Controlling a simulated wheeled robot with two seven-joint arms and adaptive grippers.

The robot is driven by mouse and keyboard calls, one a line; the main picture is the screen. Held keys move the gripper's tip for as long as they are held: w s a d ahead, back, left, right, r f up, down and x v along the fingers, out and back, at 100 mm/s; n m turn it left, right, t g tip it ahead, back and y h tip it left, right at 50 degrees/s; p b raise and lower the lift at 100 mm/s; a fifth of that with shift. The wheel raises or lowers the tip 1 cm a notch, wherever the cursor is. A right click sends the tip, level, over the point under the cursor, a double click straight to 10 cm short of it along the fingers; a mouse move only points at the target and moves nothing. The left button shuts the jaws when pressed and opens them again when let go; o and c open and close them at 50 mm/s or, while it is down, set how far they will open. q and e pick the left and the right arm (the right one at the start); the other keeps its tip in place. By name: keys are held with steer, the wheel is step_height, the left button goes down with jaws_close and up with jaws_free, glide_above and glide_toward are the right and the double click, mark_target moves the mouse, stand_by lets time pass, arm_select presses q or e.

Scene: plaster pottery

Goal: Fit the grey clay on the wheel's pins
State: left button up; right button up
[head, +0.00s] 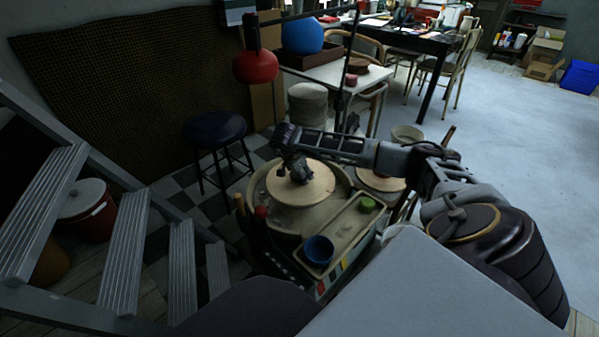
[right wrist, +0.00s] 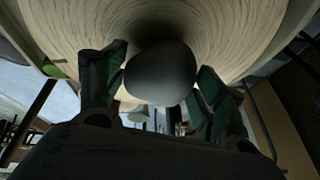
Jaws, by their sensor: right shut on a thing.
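My right gripper (head: 298,178) reaches in from the right over the potter's wheel (head: 312,192), a round pale wooden disc in a basin. In the right wrist view my right gripper (right wrist: 160,92) is shut on the grey clay (right wrist: 160,72), a smooth rounded lump between its two green-padded fingers. The wheel's pale disc (right wrist: 70,25) fills the top of that view, with a dark shadow right by the clay. I cannot tell whether the clay touches the disc. The pins are not visible; the arm hides the clay in the head view. My left gripper is not in view.
A blue bowl (head: 319,250) and a green round piece (head: 367,204) sit on the tray (head: 345,232) beside the wheel. A dark stool (head: 214,128) stands behind left, metal steps (head: 125,250) at left. A white table (head: 330,80) stands behind.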

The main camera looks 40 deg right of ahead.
steer(key=shift+f, duration=0.6)
stand_by(1.3)
steer(key=o, duration=1.9)
steer(key=shift+s+f, duration=0.1)
steer(key=shift+f, duration=0.05)
steer(key=v, duration=1.2)
